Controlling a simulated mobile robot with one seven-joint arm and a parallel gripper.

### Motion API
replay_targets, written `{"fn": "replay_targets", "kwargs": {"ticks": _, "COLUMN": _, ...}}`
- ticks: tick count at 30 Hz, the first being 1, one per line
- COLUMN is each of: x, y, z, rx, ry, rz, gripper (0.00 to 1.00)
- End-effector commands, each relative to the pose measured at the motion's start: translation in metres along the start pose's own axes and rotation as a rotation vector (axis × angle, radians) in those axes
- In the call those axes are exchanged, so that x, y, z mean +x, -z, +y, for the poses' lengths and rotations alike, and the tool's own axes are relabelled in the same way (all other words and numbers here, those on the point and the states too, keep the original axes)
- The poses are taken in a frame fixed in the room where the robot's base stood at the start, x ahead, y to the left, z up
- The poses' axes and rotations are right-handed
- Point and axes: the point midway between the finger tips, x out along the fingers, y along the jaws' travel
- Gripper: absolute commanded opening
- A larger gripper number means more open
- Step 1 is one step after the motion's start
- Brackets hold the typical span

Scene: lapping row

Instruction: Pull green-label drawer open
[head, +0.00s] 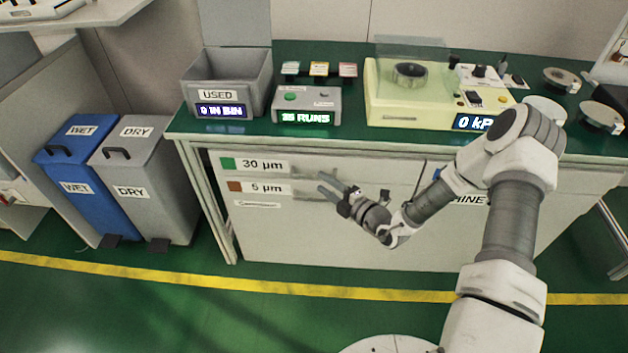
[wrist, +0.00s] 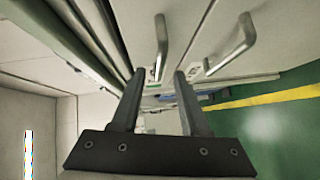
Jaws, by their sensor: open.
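The green-label drawer, marked 30 µm (head: 258,165), is the upper drawer at the left of the bench front and looks shut. The brown-label 5 µm drawer (head: 258,188) is just below it and also looks shut. My gripper (head: 322,185) is open and empty, in front of the drawers to the right of the labels. In the wrist view, the upper drawer's bar handle (wrist: 163,42) lines up with the gap between my fingers (wrist: 159,75). The lower drawer's handle (wrist: 234,45) is outside them to the right. I cannot tell whether a finger touches the handle.
Blue WET (head: 75,165) and grey DRY (head: 150,185) bins stand left of the bench. On the green bench top (head: 350,120) are a grey USED bin (head: 228,85), a runs counter (head: 306,106) and a cream lapping machine (head: 410,112). The floor before the drawers is clear.

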Motion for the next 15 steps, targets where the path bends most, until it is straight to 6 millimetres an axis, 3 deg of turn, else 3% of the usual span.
{"fn": "replay_targets", "kwargs": {"ticks": 6, "x": 0.036, "y": 0.0, "z": -0.002, "rx": -0.003, "ry": 0.0, "rz": 0.001, "gripper": 0.45}}
{"fn": "replay_targets", "kwargs": {"ticks": 15, "x": 0.049, "y": 0.0, "z": 0.001, "rx": 0.0, "ry": -0.001, "rz": 0.0, "gripper": 0.45}}
